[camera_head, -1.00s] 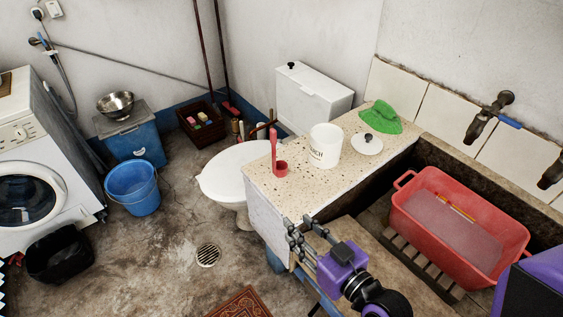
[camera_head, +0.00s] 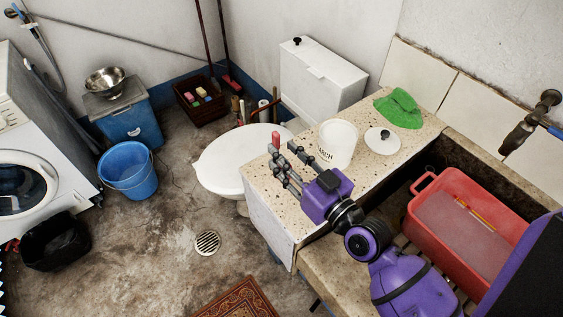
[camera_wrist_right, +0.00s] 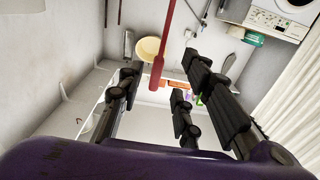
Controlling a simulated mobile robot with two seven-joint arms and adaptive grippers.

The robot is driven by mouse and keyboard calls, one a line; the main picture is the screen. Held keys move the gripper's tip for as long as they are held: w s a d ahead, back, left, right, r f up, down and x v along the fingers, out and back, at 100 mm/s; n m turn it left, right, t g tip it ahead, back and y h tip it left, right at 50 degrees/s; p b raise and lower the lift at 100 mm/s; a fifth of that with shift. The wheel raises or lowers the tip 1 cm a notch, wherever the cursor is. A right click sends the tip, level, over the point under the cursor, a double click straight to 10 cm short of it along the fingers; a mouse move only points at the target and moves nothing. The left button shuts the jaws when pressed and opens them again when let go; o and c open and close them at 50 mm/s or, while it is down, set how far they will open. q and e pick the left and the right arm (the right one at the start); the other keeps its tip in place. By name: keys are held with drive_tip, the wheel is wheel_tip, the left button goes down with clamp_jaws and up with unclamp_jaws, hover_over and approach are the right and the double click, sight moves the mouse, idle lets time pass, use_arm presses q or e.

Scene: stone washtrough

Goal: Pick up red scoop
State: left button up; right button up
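The red scoop stands on the speckled counter (camera_head: 352,185), with only the top of its handle (camera_head: 276,140) showing above my gripper in the head view. Its cup is hidden behind the fingers. My right gripper (camera_head: 283,163) reaches over the counter at the scoop, its fingers spread. In the right wrist view the red handle (camera_wrist_right: 164,50) runs down from the top edge and appears between the open fingers (camera_wrist_right: 158,90). I cannot tell whether any finger touches it. My left gripper is not in view.
A white lettered tub (camera_head: 338,146) stands close right of my gripper. Beyond it are a white lid (camera_head: 383,140) and a green cloth-like item (camera_head: 398,108). A red basin (camera_head: 424,195) sits in the trough at right. A toilet (camera_head: 228,160) stands left of the counter.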

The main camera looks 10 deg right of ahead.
sight(279, 146)
drive_tip(key=p+x, duration=0.1)
drive_tip(key=x, duration=0.3)
drive_tip(key=shift+w, duration=0.35)
drive_tip(key=shift+s, duration=0.1)
drive_tip(key=shift+c, duration=0.5)
clamp_jaws()
